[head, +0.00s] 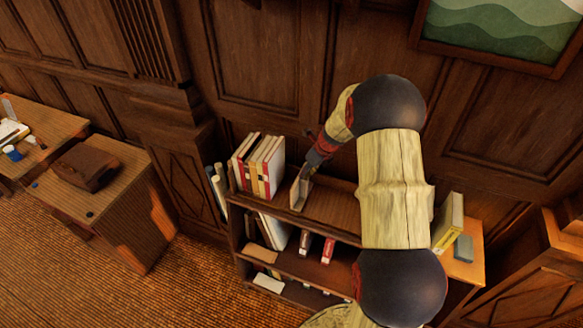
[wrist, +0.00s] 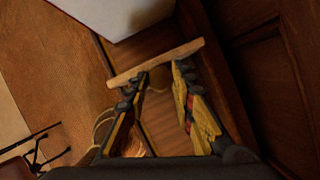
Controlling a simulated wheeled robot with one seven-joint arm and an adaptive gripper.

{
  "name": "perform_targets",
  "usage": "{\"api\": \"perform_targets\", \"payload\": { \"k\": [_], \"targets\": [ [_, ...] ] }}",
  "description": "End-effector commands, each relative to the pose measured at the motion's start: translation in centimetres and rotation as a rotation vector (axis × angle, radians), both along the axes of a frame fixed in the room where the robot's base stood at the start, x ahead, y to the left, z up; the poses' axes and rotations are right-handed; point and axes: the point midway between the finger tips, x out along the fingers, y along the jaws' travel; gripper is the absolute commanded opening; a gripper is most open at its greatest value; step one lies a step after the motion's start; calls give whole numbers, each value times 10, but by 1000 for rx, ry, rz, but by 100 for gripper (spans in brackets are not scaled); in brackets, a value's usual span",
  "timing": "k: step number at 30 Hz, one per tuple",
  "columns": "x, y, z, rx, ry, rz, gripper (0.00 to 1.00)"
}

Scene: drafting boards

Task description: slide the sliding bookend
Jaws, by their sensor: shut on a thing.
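The sliding bookend (head: 297,194) is a thin upright light-coloured plate on the top shelf of the bookcase, a little right of a row of books (head: 258,165). My gripper (head: 308,172) reaches down to it from the upper right. In the wrist view the bookend shows as a wooden bar (wrist: 150,65) across the tips of my gripper (wrist: 153,80). The fingers are shut on the bookend, though a gap shows between them. A white book face (wrist: 115,12) lies beyond the bar, apart from it. My arm hides the right part of the shelf in the head view.
The bookcase top shelf (head: 335,212) is bare right of the bookend. Lower shelves hold several books and boxes. A yellow book (head: 448,222) and a grey block (head: 463,248) stand at right. A panelled wall (head: 270,60) rises close behind. Desks (head: 125,165) stand at left.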

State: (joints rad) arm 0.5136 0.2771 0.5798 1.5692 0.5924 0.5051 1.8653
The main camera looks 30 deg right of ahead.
Motion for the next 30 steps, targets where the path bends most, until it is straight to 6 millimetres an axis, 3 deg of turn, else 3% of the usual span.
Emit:
{"api": "perform_targets", "payload": {
  "k": [6, 15, 21, 30],
  "targets": [
    [-65, -52, 0, 0, 0, -10, 0],
    [-142, -112, 0, -1, 0, -8, 0],
    [-178, -140, 1, -1, 0, -6, 0],
    [-203, -159, 0, -1, 0, -2, 0]
  ]
}}
